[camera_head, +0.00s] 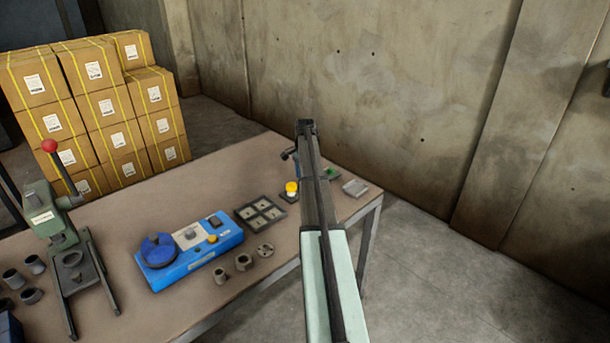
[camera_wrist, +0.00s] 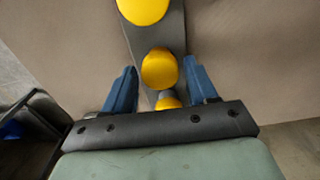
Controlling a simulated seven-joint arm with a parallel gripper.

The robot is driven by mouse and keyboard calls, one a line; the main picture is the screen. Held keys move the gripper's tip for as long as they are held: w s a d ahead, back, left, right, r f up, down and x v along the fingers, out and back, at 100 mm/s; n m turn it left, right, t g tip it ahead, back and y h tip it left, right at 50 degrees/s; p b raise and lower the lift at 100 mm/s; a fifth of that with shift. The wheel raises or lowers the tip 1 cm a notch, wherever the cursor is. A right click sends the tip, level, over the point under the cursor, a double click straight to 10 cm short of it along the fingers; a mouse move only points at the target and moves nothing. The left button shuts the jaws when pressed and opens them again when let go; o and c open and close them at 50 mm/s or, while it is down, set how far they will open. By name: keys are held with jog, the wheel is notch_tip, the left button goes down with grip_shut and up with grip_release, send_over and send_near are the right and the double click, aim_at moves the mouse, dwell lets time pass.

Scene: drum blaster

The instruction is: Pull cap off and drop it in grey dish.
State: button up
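A yellow cap (camera_head: 291,187) shows in the head view on a small dark base, just left of my arm. In the wrist view, a rounded yellow piece (camera_wrist: 158,68) lies between the two blue fingers of my gripper (camera_wrist: 161,78), over a dark grey strip (camera_wrist: 172,30). The fingers stand apart, with a gap visible on their inner sides. Another yellow round piece (camera_wrist: 142,9) is at the top edge, and a smaller yellow part (camera_wrist: 168,102) sits low between the fingers. I cannot tell for sure which grey thing is the dish; a light grey square piece (camera_head: 355,187) lies right of my arm.
A dark four-cell tray (camera_head: 260,213) and a blue device (camera_head: 190,252) lie left of my arm on the brown table (camera_head: 215,180). Several small grey round parts (camera_head: 243,262) are near the front edge. A green press (camera_head: 60,235) stands left; stacked boxes (camera_head: 95,110) stand behind.

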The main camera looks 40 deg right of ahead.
jog(key=c, duration=0.8)
jog(key=shift+r, duration=0.3)
jog(key=shift+r, duration=2.55)
jog(key=shift+r, duration=0.15)
